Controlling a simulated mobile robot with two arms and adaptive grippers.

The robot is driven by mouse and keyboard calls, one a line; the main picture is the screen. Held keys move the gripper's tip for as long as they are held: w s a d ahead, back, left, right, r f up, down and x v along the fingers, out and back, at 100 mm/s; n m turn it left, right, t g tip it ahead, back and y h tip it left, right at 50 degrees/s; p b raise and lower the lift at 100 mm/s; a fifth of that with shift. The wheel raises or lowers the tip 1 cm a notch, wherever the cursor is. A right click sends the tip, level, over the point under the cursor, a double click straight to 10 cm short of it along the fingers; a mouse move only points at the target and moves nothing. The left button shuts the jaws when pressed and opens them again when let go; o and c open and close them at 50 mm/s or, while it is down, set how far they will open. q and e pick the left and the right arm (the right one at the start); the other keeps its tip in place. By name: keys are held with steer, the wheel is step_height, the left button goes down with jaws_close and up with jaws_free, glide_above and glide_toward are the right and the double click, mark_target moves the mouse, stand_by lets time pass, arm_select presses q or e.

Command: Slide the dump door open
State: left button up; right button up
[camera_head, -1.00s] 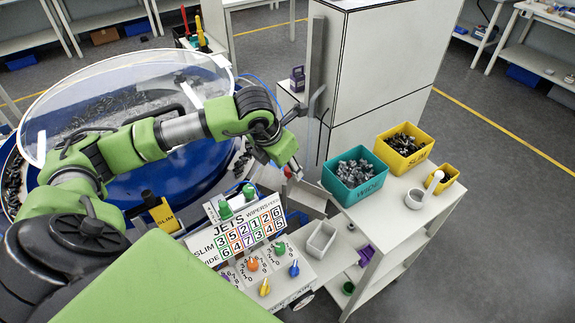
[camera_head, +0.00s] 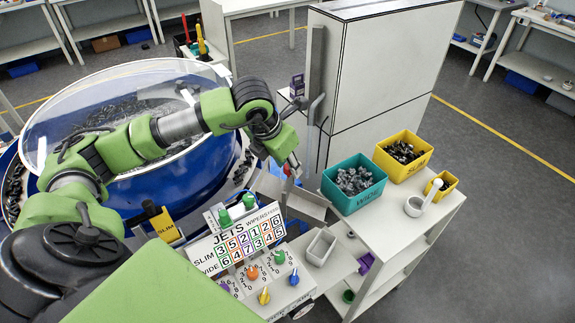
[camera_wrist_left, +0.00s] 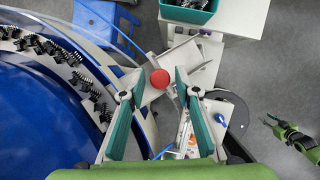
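The dump door's red round knob (camera_wrist_left: 161,79) shows in the left wrist view, on a pale plate (camera_wrist_left: 152,92) beside the blue bowl. The knob also shows as a small red spot in the head view (camera_head: 287,170), just below my left gripper (camera_head: 294,166). In the left wrist view my left gripper (camera_wrist_left: 160,84) has its two teal fingers apart, with the knob seen between the tips. I cannot tell whether they touch it. Much of the door is hidden. A small green arm with a dark end (camera_wrist_left: 274,124), seemingly my right gripper, shows at the right of the wrist view; its fingers are unclear.
A metal chute (camera_head: 308,204) lies below the gripper. The JETS panel (camera_head: 246,238) with knobs stands in front. A teal WIDE bin (camera_head: 352,203) and yellow SLIM bin (camera_head: 402,172) stand on the right cart. A tall white cabinet (camera_head: 385,75) stands close behind.

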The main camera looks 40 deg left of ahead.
stand_by(0.3)
arm_select(q)
steer(key=shift+s+r, duration=0.1)
steer(key=shift+r, duration=0.15)
steer(key=v, duration=1.1)
steer(key=shift+r, duration=0.25)
steer(key=shift+s+f, duration=0.1)
steer(key=shift+f, duration=0.05)
